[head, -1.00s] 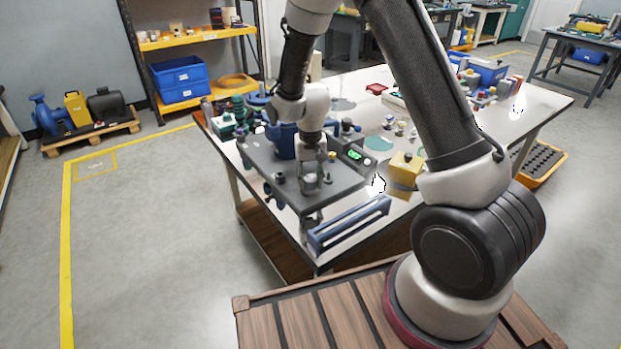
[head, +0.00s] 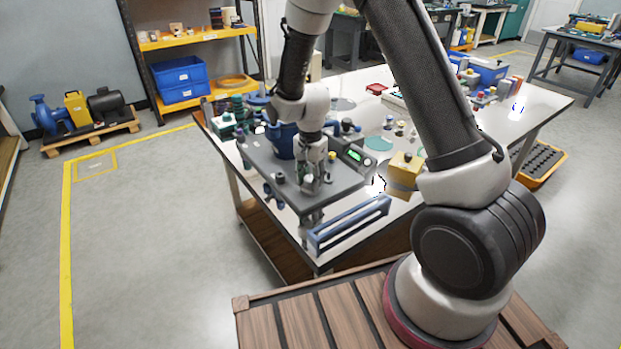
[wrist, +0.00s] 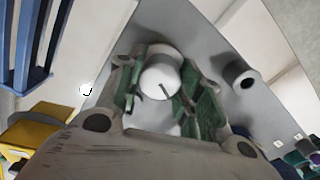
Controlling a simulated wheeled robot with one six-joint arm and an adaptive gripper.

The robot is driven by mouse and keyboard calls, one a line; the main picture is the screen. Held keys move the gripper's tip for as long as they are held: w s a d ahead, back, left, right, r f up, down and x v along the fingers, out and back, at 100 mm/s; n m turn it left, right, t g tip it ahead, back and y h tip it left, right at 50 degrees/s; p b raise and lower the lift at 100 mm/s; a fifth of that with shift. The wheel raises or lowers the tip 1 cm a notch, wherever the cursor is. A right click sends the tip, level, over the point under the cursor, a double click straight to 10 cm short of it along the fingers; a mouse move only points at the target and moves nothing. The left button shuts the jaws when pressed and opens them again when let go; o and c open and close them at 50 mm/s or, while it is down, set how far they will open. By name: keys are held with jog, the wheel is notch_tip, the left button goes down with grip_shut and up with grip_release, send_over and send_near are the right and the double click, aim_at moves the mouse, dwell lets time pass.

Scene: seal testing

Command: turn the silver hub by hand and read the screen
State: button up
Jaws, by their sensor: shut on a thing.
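The silver hub (wrist: 160,82) shows in the wrist view as a round pale cap with a dark mark on its top, on the grey plate of the test rig. My gripper (wrist: 160,95) has its green-padded fingers on both sides of the hub and is shut on it. In the head view my gripper (head: 312,180) points down at the grey rig plate (head: 262,160); the hub is mostly hidden behind it there. The small screen (head: 355,156) on the rig glows green, but its text is too small to read.
A blue slotted rack (head: 350,222) lies at the table's front edge. A yellow block (head: 403,170) stands right of the screen. A dark post (wrist: 240,75) rises from the plate beside the hub. Bottles and fittings crowd the table's back.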

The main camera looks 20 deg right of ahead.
aim_at(310, 178)
dwell(0.3)
jog(key=o, duration=1)
jog(key=shift+o, duration=0.2)
notch_tip(310, 178, up, 12)
